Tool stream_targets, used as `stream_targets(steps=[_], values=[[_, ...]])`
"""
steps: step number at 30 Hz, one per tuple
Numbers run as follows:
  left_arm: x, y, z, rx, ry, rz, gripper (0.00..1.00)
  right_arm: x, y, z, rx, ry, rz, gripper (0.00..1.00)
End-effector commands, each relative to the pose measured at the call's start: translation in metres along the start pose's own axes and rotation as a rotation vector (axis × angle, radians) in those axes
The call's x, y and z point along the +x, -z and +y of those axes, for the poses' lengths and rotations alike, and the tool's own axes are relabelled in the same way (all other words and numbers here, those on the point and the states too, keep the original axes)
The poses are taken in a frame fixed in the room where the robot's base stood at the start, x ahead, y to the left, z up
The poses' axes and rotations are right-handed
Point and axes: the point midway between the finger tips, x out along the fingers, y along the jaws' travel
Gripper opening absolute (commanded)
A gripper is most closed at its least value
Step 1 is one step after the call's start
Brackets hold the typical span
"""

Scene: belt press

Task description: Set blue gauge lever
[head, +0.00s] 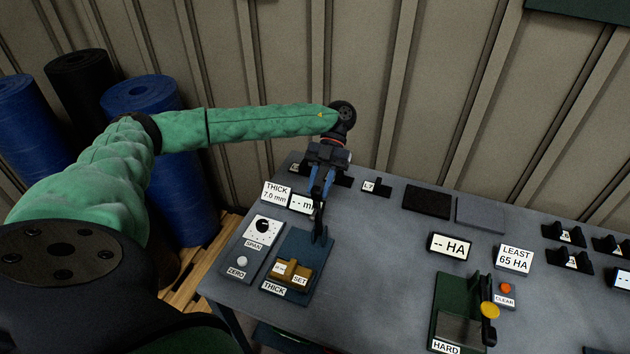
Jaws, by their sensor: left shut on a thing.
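The blue gauge (322,258) stands on the left part of the grey bench, with a THICK label at its front edge. A tan block with a SET label sits on its base. Its dark lever (319,222) rises at the back of the base. My left gripper (319,196) reaches down from behind and above, its blue fingers shut on the lever's upper end. The fingers partly hide the lever's top. My right gripper is not in view.
A panel with a SPAN dial (263,228) and ZERO knob is left of the gauge. A "THICK 7.0 mm" card (276,193) and a partly hidden display stand behind. The green hardness tester (450,292) is at the right. Bench between them is clear.

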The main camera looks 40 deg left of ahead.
Motion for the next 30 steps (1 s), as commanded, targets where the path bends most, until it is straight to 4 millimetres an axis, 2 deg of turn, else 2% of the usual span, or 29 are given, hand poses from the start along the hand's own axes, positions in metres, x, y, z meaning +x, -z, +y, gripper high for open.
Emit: stream_targets(steps=[10,11,14,20,30], values=[[0.004,-0.002,0.0,-0.003,-0.002,0.005,0.0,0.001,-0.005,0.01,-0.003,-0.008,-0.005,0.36],[0.004,-0.002,0.0,-0.003,-0.002,0.005,0.31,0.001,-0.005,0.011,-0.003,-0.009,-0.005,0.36],[0.003,-0.002,0.0,-0.002,-0.002,0.005,0.49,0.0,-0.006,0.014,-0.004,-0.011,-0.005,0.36],[0.002,-0.001,0.0,-0.001,-0.001,0.003,0.49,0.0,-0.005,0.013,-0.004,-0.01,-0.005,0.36],[-0.008,-0.002,-0.001,0.0,-0.001,0.002,0.49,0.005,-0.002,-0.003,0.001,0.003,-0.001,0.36]])
